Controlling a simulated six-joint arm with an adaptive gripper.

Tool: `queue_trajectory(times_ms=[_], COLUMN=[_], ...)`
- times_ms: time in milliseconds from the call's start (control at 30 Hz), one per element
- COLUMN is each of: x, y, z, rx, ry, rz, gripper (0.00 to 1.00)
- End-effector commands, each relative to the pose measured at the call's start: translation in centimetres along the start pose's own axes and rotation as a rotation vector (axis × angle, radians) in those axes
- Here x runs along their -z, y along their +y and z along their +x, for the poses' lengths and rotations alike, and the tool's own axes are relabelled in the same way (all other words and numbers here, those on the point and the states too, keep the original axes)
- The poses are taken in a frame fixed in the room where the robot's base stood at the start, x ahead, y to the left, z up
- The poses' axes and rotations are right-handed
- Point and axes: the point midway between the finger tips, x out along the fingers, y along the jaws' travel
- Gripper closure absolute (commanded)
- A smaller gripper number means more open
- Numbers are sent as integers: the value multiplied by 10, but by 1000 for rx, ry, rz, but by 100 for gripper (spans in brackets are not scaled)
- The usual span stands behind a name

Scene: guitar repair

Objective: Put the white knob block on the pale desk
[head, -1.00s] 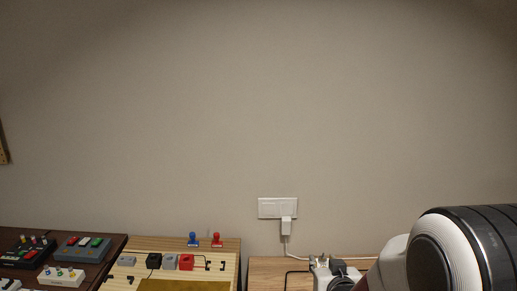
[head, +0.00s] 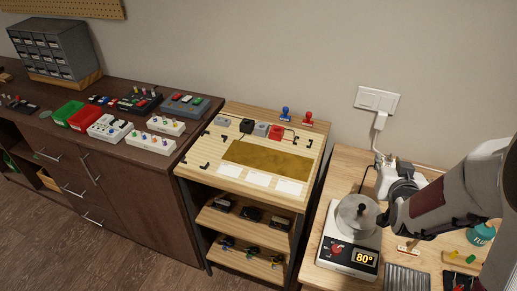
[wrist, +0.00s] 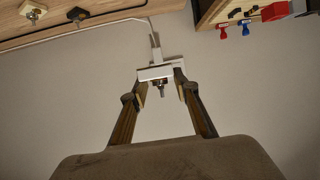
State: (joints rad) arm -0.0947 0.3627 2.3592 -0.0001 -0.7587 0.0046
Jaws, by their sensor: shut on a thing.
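The white knob block (wrist: 157,73), with a metal shaft sticking out of it, is between the fingertips of my gripper (wrist: 160,88) in the wrist view. My gripper is shut on it, facing the wall. The pale desk (head: 345,165) is at the right in the head view, partly behind my arm. Its edge also runs along the top left of the wrist view (wrist: 85,24).
A hot plate (head: 342,256) reading 80° with a metal pot (head: 357,212) stands on the desk. Two small knob pieces, one pale (wrist: 32,11) and one dark (wrist: 77,14), show in the wrist view. A white plug (head: 380,121) and cable hang from the wall socket (head: 377,99).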

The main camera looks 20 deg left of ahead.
Motion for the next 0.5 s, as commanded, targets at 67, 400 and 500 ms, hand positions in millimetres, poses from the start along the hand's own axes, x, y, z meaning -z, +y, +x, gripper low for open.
queue_trajectory(times_ms=[67, 400, 500], x=[-6, -8, -7], y=[-24, -109, -134], z=[5, 30, 37], rx=[37, 118, 131], ry=[-3, 1, 0], rz=[-15, -49, -53], gripper=[91, 91, 91])
